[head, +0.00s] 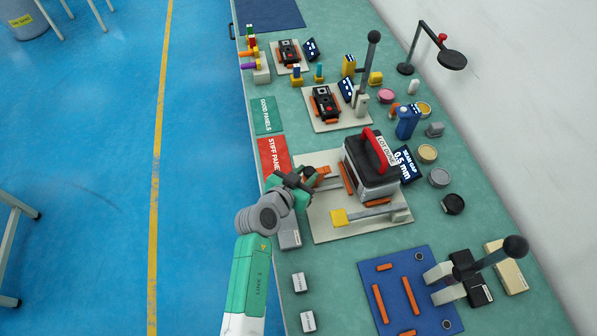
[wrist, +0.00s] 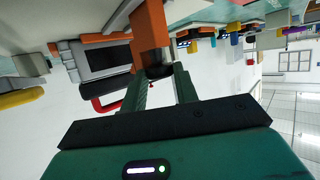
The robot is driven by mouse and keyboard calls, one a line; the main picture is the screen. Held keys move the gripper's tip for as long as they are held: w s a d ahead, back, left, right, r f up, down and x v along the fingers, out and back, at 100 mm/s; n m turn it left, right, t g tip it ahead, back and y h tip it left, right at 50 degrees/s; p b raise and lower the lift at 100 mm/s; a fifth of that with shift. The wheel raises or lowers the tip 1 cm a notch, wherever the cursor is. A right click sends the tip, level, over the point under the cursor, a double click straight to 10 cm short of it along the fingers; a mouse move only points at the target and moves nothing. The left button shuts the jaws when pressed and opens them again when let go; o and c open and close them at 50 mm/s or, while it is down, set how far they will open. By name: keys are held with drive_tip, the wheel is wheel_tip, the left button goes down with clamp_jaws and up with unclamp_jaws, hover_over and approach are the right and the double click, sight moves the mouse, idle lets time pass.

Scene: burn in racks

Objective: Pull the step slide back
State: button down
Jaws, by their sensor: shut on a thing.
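The fixture with the grey block (head: 372,165) and red handle (head: 373,148) stands on a beige plate (head: 318,228). An orange piece (head: 322,172) juts from its left side, with a grey bar beside it; I take this as the step slide. In the wrist view the orange piece (wrist: 148,25) ends in a metal stub and a dark knob (wrist: 159,71). My gripper (head: 309,178) is at the plate's left side, shut on that knob, which shows between the fingertips (wrist: 160,78) in the wrist view. The fingers hide part of the knob.
A red panel mat (head: 272,155) and green mat (head: 267,115) lie along the left edge. A blue board (head: 385,265) with orange strips is nearer. The bench's left edge is close to my arm.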

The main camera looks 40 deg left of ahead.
drive_tip(key=shift+s+a+f, duration=0.1)
drive_tip(key=shift+a, duration=0.05)
drive_tip(key=c, duration=1.3)
unclamp_jaws()
drive_tip(key=shift+o, duration=1)
drive_tip(key=shift+a, duration=0.15)
drive_tip(key=p+v, duration=0.1)
drive_tip(key=v, duration=0.6)
drive_tip(key=shift+s+d+r+p, duration=0.2)
drive_tip(key=shift+s+p, duration=0.1)
drive_tip(key=shift+s, duration=0.05)
